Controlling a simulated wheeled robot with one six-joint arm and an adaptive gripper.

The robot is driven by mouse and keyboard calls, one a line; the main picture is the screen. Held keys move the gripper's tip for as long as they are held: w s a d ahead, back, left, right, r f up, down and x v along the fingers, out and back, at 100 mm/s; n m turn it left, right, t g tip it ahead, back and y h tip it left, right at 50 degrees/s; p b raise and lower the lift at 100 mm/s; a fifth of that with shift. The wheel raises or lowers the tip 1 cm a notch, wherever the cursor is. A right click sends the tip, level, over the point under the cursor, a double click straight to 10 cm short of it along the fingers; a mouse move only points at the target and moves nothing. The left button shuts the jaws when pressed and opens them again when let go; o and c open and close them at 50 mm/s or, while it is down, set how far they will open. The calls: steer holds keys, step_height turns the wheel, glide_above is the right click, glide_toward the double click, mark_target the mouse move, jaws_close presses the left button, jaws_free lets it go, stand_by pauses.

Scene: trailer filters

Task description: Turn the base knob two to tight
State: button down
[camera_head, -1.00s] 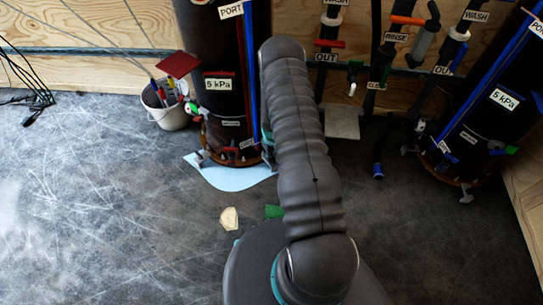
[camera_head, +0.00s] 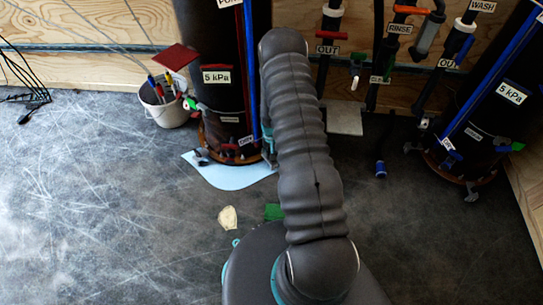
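A dark upright filter tank (camera_head: 208,40) with a "5 kPa" label stands left of my arm. Low on it are a small red handle (camera_head: 229,147) and a grey fitting (camera_head: 201,154) at its left foot. A second dark tank (camera_head: 497,108) stands at the right, with small fittings near its base, including a grey one (camera_head: 471,192). I cannot tell which of these is base knob two, as no number is readable. My arm reaches up the middle and covers the first tank's right side. My gripper is hidden behind the arm, so its fingers do not show.
A white bucket (camera_head: 167,115) of tools stands left of the first tank. A light blue patch (camera_head: 232,177) lies at its foot. Labelled pipes (camera_head: 401,75) line the back wall. A cream scrap (camera_head: 228,217) and a blue piece (camera_head: 380,169) lie on the floor.

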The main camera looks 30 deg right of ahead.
steer(key=m+b, duration=0.2)
steer(key=m, duration=0.3)
steer(key=shift+f+m, duration=0.1)
steer(key=shift+m, duration=0.2)
steer(key=m+b, duration=0.2)
steer(key=m, duration=0.3)
steer(key=shift+m, duration=0.3)
steer(key=c, duration=1.2)
jaws_free()
step_height(320, 180, up, 12)
